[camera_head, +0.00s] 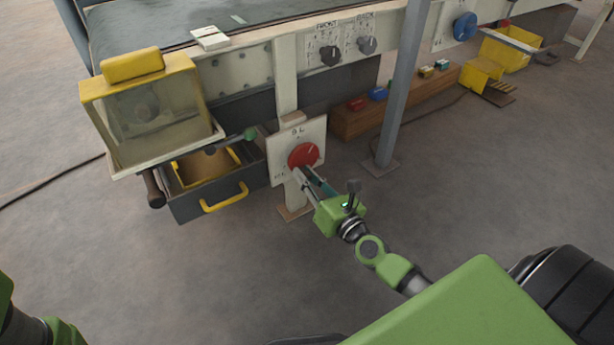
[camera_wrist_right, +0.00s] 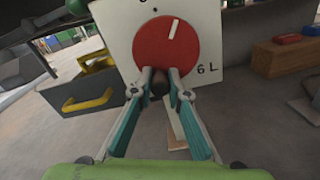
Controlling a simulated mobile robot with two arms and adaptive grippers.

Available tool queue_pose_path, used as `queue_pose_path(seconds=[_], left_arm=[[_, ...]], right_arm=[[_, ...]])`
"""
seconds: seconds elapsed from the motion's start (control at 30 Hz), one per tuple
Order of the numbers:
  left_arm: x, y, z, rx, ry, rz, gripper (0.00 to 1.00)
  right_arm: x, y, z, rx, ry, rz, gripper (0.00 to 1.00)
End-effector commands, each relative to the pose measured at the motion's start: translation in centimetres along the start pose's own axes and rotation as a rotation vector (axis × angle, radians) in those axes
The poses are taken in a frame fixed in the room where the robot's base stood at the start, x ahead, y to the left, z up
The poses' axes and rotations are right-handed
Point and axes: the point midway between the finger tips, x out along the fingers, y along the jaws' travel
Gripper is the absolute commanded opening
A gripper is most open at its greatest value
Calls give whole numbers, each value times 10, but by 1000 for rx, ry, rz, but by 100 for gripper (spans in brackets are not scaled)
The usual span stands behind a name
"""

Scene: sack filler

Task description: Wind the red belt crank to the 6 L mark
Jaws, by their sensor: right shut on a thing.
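The red belt crank (camera_head: 303,156) is a round red disc on a white plate (camera_head: 283,178) fixed to a post. It also shows in the right wrist view (camera_wrist_right: 160,45), with a white line pointing up and slightly right. The 6 L mark (camera_wrist_right: 207,69) is at the plate's lower right, away from that line. My right gripper (camera_head: 305,180) is at the disc's lower edge. In the right wrist view its fingers are shut on the crank's dark knob (camera_wrist_right: 159,84), partly hidden between them. My left gripper is out of view; only a bit of green arm shows at lower left.
A dark drawer with a yellow handle (camera_head: 225,197) stands left of the plate, below a yellow-lidded clear box (camera_head: 150,110). A grey post (camera_head: 400,90) stands to the right, near a wooden ledge (camera_head: 357,122) with small coloured blocks. The floor in front is open.

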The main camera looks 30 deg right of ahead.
Motion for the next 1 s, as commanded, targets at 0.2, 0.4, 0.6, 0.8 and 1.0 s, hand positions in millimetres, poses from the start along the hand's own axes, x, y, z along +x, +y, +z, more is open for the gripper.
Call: queue_pose_path(seconds=[0.2, 0.4, 0.6, 0.8, 1.0], left_arm=[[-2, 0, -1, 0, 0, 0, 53], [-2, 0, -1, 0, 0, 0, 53], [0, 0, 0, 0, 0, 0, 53], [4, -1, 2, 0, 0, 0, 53], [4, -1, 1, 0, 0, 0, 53]], right_arm=[[3, 10, 6, 208, -8, 9, 0], [3, 12, 6, 260, -5, 11, 0], [3, 14, 8, 322, -6, 10, 0], [3, 19, 12, 516, -5, 11, 0], [3, 19, 11, 518, -4, 12, 0]])
